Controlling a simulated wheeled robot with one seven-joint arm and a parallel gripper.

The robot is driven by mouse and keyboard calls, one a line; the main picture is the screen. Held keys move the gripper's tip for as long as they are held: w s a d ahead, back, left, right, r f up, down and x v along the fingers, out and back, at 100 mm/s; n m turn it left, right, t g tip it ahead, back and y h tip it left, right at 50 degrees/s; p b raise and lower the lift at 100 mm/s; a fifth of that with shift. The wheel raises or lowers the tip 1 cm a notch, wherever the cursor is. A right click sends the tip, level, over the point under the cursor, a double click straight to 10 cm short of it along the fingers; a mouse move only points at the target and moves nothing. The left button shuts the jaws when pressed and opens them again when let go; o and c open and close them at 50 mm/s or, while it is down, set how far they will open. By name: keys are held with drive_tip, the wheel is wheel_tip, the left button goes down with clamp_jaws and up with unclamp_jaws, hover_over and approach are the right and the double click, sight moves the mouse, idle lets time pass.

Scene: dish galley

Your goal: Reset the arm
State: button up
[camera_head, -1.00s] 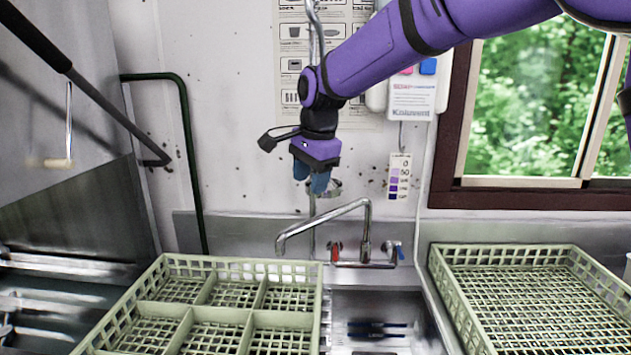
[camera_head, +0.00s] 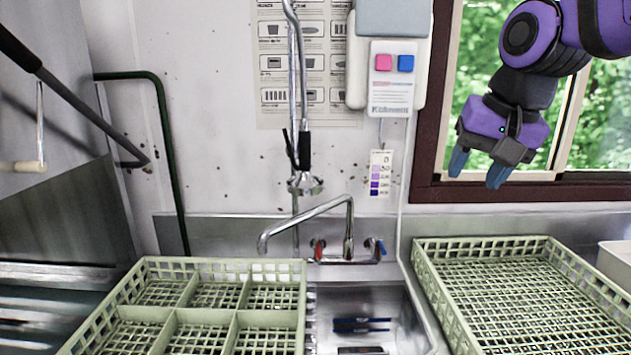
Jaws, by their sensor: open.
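My gripper (camera_head: 476,172) hangs at the upper right of the head view, in front of the window. Its two blue fingers point down and stand apart, with nothing between them. It is above the right green rack (camera_head: 440,290), well clear of the rack's rim. My purple arm comes in from the upper right corner and is folded close there.
A divided green rack (camera_head: 85,340) stands at the left. Between the racks is a sink (camera_head: 398,322) with a faucet (camera_head: 349,228) and a hanging spray head (camera_head: 305,183). A dispenser (camera_head: 390,90) is on the wall. A white container (camera_head: 615,262) sits at the far right.

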drive_tip(key=s+d+f+n, duration=0.1)
drive_tip(key=s+d, duration=0.1)
drive_tip(key=s, duration=0.2)
drive_tip(key=s+d+f+n+h, duration=0.1)
drive_tip(key=s+d+f, duration=0.1)
drive_tip(key=s, duration=0.3)
drive_tip(key=s+d+f+n+t, duration=0.1)
drive_tip(key=s+d+f, duration=0.1)
drive_tip(key=s, duration=0.3)
drive_tip(key=shift+d+f, duration=0.2)
drive_tip(key=shift+d, duration=0.55)
